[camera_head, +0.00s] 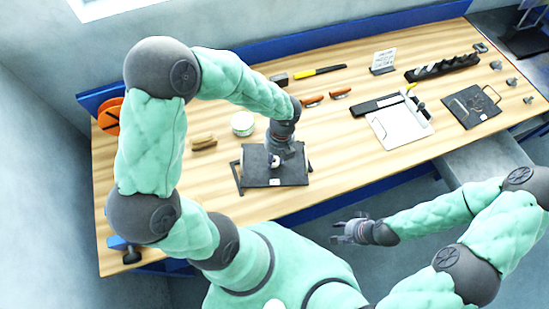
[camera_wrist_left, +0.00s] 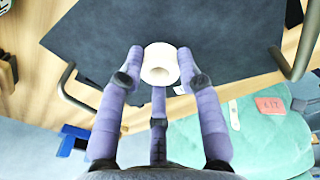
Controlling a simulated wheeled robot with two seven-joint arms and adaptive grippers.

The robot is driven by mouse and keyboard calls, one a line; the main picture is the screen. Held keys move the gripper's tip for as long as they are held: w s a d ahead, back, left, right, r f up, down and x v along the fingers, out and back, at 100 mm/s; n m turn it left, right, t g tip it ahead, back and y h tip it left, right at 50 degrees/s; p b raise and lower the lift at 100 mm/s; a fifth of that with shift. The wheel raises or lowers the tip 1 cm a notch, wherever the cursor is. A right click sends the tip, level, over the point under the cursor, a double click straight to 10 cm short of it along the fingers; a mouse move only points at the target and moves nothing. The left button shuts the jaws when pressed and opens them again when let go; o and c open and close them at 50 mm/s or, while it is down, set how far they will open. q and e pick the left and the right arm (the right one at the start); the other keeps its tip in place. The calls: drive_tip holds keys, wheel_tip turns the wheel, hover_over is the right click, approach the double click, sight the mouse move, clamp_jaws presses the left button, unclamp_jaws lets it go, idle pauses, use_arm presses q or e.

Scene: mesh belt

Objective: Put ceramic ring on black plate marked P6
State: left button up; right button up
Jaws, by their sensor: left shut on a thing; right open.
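The ceramic ring (camera_wrist_left: 160,52) is white and round with a central hole, held between the fingers of my left gripper (camera_wrist_left: 164,72) in the left wrist view. In the head view my left gripper (camera_head: 277,158) points down over a black plate (camera_head: 293,178) with wire handles, near the table's front. The plate also fills the upper part of the left wrist view (camera_wrist_left: 225,35). I cannot tell whether the ring touches it. A small white label shows on the plate, unreadable here. My right gripper (camera_head: 348,231) is open and empty, in front of the table.
A second dark plate (camera_head: 470,106) with a handle lies at the right. A white board (camera_head: 398,130) lies between. A white round container (camera_head: 242,123) and a brown block (camera_head: 203,144) stand near my left arm. Tools and a black rack (camera_head: 442,68) line the back.

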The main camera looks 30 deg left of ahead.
use_arm(q)
drive_tip(key=shift+f, duration=0.2)
drive_tip(key=o, duration=1)
drive_tip(key=shift+o, duration=0.2)
drive_tip(key=shift+r, duration=0.1)
wheel_tip(320, 180, up, 12)
drive_tip(key=w+p, duration=0.1)
drive_tip(key=p, duration=0.2)
drive_tip(key=shift+w+d, duration=0.4)
drive_tip(key=shift+d, duration=0.05)
